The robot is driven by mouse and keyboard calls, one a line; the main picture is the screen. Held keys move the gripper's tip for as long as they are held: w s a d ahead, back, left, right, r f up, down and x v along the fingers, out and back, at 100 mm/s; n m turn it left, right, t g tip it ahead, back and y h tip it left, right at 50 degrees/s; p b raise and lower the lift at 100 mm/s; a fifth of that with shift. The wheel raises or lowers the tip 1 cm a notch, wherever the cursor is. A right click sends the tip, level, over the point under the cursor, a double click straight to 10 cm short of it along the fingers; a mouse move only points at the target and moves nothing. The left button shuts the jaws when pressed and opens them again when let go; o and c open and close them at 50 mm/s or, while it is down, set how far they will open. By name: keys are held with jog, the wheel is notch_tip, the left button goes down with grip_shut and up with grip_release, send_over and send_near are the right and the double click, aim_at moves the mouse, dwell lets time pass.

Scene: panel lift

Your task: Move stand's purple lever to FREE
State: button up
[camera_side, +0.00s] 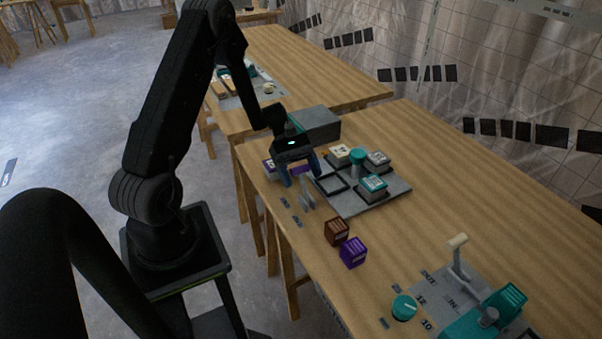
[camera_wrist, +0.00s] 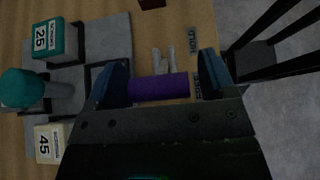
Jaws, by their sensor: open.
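The purple lever (camera_wrist: 160,86) shows in the wrist view as a bar lying across the gap between my fingers. My gripper (camera_wrist: 165,78) is open, with one blue finger near each end of the bar; I cannot tell whether either touches it. A HOLD label (camera_wrist: 193,40) lies above the bar's right end. A second label (camera_wrist: 198,84), partly hidden by my right finger, is beside that end. In the side view my gripper (camera_side: 301,172) points down at the near edge of the stand's grey plate (camera_side: 345,207), with purple showing between its fingers.
Teal and cream blocks and a teal knob (camera_side: 357,156) stand on the plate. A brown cube (camera_side: 337,231) and a purple cube (camera_side: 353,252) sit nearby on the table. A grey box (camera_side: 318,124) stands behind my gripper. Another lever fixture (camera_side: 457,258) is at right.

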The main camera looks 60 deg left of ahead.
jog(key=v, duration=1.4)
jog(key=s+d+r+m+g+y, duration=0.1)
jog(key=s+d+r+m+y, duration=0.1)
jog(key=d+r+m+y, duration=0.8)
jog(key=s+d+r+m+t, duration=0.3)
jog(key=s+d+m, duration=0.1)
jog(key=d, duration=0.4)
jog(key=s+d+r+m+t+y, duration=0.1)
jog(key=s+d+r+m+t, duration=0.1)
jog(key=s+d, duration=0.5)
jog(key=shift+d+r+m+t, duration=0.4)
jog(key=shift+m+t, duration=0.4)
jog(key=shift+m, duration=0.2)
jog(key=shift+c, duration=0.2)
